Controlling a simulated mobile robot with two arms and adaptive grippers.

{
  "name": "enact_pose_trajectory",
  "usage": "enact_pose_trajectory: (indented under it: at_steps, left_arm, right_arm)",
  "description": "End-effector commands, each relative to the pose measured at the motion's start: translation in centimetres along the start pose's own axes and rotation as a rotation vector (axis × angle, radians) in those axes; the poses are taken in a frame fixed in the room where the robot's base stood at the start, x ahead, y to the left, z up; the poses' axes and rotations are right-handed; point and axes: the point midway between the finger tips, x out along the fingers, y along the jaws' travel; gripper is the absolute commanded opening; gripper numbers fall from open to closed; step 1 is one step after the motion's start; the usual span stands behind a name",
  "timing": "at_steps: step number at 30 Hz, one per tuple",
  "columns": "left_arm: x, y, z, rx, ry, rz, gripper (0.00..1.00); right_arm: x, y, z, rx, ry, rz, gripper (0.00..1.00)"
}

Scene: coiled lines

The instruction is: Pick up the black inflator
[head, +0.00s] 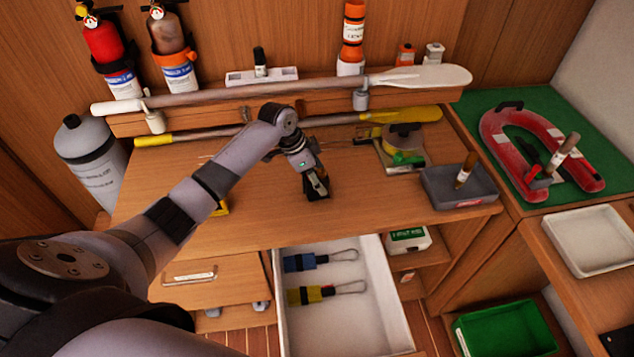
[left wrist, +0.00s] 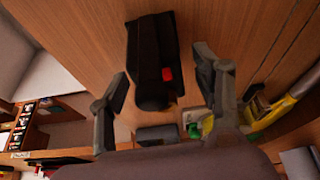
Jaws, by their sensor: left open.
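The black inflator (left wrist: 152,55) lies on the wooden desk top in the left wrist view, a dark body with a small red spot on its side. My left gripper (left wrist: 165,95) is open, with one finger to each side of the inflator's near end; I cannot tell whether they touch it. In the head view my left gripper (head: 318,190) points down at the middle of the desk and hides most or all of the inflator. My right gripper is not in view.
A grey tray (head: 445,190) with a brown-handled tool stands right of the gripper. A yellow-ended paddle (head: 400,116) lies at the desk's back. Below the front edge, an open white drawer (head: 372,325) holds blue and yellow items. The desk (head: 262,222) is clear in front.

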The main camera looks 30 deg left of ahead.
Motion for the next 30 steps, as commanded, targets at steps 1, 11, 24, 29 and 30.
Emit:
enact_pose_trajectory:
  at_steps: [1,11,24,29,30]
  left_arm:
    - [0.01,-0.01,0.02,0.0,0.0,0.0,0.6]
    - [-0.04,-0.01,0.01,0.0,0.0,0.0,0.43]
    - [-0.07,-0.03,0.0,0.0,0.0,-0.001,0.13]
    - [-0.08,-0.03,0.0,-0.001,0.0,-0.001,0.03]
    - [-0.13,-0.06,-0.05,0.0,0.001,-0.002,0.03]
  right_arm:
    - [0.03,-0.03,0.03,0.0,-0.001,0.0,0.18]
    - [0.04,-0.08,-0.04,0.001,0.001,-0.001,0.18]
    - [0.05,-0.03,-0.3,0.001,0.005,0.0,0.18]
    - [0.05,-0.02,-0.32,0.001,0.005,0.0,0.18]
    - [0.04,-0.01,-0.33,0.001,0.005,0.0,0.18]
